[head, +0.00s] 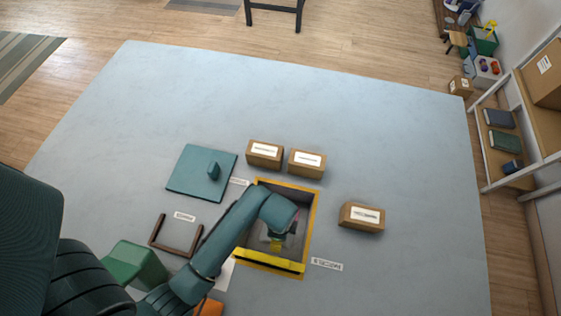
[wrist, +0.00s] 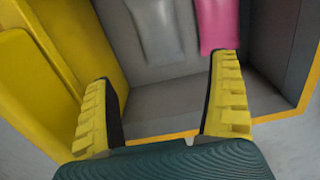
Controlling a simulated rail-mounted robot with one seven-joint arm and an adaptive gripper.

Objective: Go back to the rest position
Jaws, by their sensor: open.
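My gripper (head: 277,240) reaches down into a grey bin (head: 315,205) with a yellow-orange rim in the head view. In the wrist view its two ridged yellow fingers (wrist: 165,75) are spread apart with nothing between their tips. Beyond the fingers, inside the bin, are a pink piece (wrist: 218,25) and a pale grey piece (wrist: 157,28). The right finger's tip overlaps the lower end of the pink piece; I cannot tell whether they touch. My arm hides part of the bin in the head view.
A teal lid-like panel with a knob (head: 190,178) lies left of the bin. Brown boxes stand behind it (head: 264,154), (head: 307,163) and to its right (head: 361,216). A dark brown frame (head: 157,228) and a green block (head: 135,262) are at left. The far table (head: 270,90) is clear.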

